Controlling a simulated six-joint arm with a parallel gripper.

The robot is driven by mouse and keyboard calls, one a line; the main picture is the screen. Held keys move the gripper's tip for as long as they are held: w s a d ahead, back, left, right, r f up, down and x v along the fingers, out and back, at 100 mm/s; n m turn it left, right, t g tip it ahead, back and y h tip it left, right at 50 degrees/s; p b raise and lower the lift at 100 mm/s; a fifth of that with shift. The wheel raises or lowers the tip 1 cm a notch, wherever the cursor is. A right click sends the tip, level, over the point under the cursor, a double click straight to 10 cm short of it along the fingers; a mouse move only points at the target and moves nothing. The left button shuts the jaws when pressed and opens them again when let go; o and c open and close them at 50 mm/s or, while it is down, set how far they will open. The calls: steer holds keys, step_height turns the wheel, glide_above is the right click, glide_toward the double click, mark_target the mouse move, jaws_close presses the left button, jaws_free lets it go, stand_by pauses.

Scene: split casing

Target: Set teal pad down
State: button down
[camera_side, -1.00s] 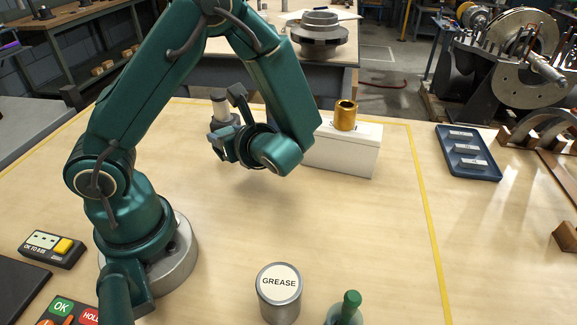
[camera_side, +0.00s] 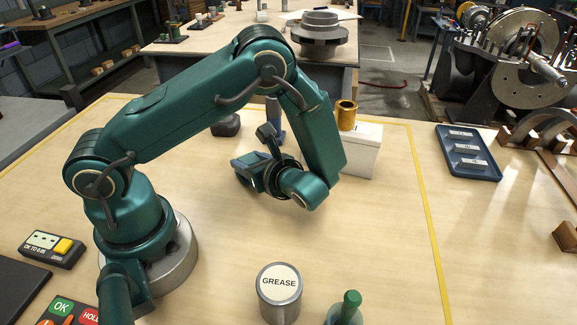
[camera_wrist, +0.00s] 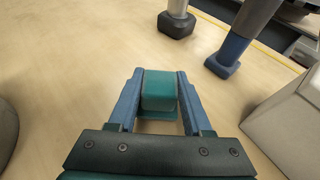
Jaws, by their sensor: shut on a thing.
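The teal pad (camera_wrist: 159,90) is a small block between the two blue fingers of my gripper (camera_wrist: 160,78) in the wrist view. The fingers press on its left and right sides, so my gripper is shut on it. In the side view my gripper (camera_side: 250,178) is low over the wooden table, in front of and left of the white box. There the pad is mostly hidden by the gripper and wrist. I cannot tell whether the pad touches the table.
A dark-footed post (camera_wrist: 176,24) and a blue-footed post (camera_wrist: 223,62) stand beyond the gripper. The white box (camera_side: 358,155) with a brass cylinder (camera_side: 346,115) is to the right. A grease can (camera_side: 280,294) is near the front. Table between is clear.

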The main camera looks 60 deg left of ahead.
steer(key=shift+f, duration=0.15)
steer(key=shift+c, duration=1.7)
jaws_free()
steer(key=v, duration=1.2)
steer(key=shift+s+a+r+n+h, duration=0.2)
steer(key=shift+r+n+h, duration=0.2)
steer(key=shift+r+n, duration=0.2)
steer(key=s+d+r+n+t+h, duration=0.2)
steer(key=s+r+n+t+h, duration=0.3)
steer(key=n+h, duration=0.7)
steer(key=shift+s+r+n+t+h, duration=0.3)
steer(key=shift+s+r+n, duration=0.65)
steer(key=shift+r+n, duration=1.2)
